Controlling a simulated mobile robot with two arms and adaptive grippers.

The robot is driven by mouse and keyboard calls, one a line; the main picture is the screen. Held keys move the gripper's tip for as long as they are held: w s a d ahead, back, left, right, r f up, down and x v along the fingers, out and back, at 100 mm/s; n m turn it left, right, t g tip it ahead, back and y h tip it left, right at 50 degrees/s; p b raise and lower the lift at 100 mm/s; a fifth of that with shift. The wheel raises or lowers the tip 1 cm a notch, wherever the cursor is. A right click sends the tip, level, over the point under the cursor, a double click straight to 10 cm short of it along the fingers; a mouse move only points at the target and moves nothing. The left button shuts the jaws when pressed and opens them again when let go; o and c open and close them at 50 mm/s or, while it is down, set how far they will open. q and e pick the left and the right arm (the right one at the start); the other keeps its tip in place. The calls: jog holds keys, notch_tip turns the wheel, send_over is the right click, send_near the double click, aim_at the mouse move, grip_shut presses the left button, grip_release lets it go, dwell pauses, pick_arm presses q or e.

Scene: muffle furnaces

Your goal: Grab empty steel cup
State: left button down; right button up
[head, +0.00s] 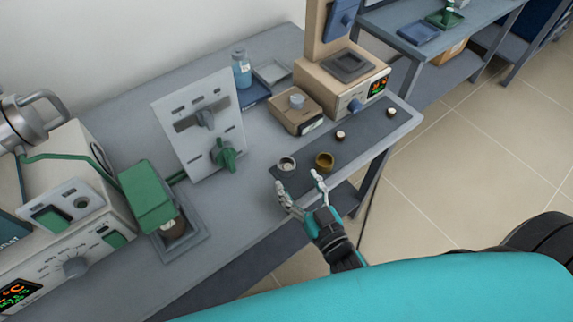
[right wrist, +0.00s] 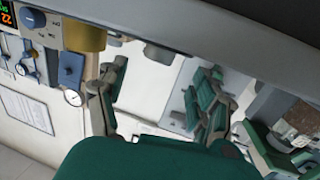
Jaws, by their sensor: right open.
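A small silver steel cup (head: 287,163) stands upright on the dark mat (head: 372,127) near the table's front edge. Its inside looks pale, with no clear contents. A brass-coloured cup (head: 324,161) stands just right of it. My right gripper (head: 299,181) is open and empty, in front of the two cups, its fingers pointing towards them. The right wrist view is upside down; there the steel cup (right wrist: 158,53) lies beyond the spread fingers (right wrist: 160,88), apart from them, and the brass cup (right wrist: 83,35) is to the left. My left gripper is not in view.
A balance (head: 296,114) and a beige device (head: 345,75) stand behind. A panel with a green handle (head: 222,154) stands left, beside a furnace (head: 85,225).

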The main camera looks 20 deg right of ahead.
aim_at(290, 169)
jog(key=w, duration=0.5)
jog(key=shift+w+a+f+p, duration=0.15)
jog(key=shift+a+f+p, duration=0.05)
jog(key=shift+a+p, duration=0.1)
jog(key=c, duration=1.3)
